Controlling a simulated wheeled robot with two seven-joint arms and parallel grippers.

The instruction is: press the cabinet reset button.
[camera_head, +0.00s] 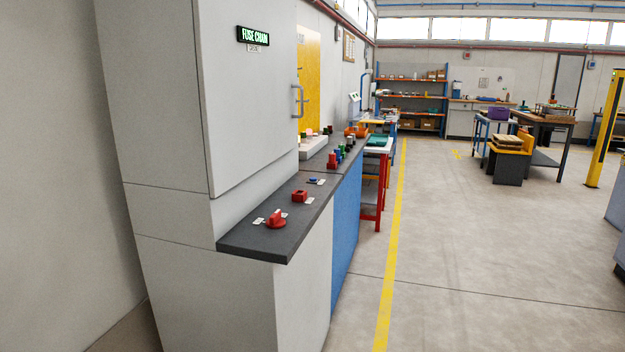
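On the ledge are a red rotary knob (276,219), a red square block (299,196) and a small blue button-like piece (312,180), each beside small white labels. The labels are too small to read, so I cannot tell which piece is the reset button. Neither of my grippers is in view.
A blue-sided bench (345,238) with several coloured pieces adjoins the ledge, and a red-legged table (381,180) stands beyond. Shelves (412,97) and workbenches (540,118) are at the back.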

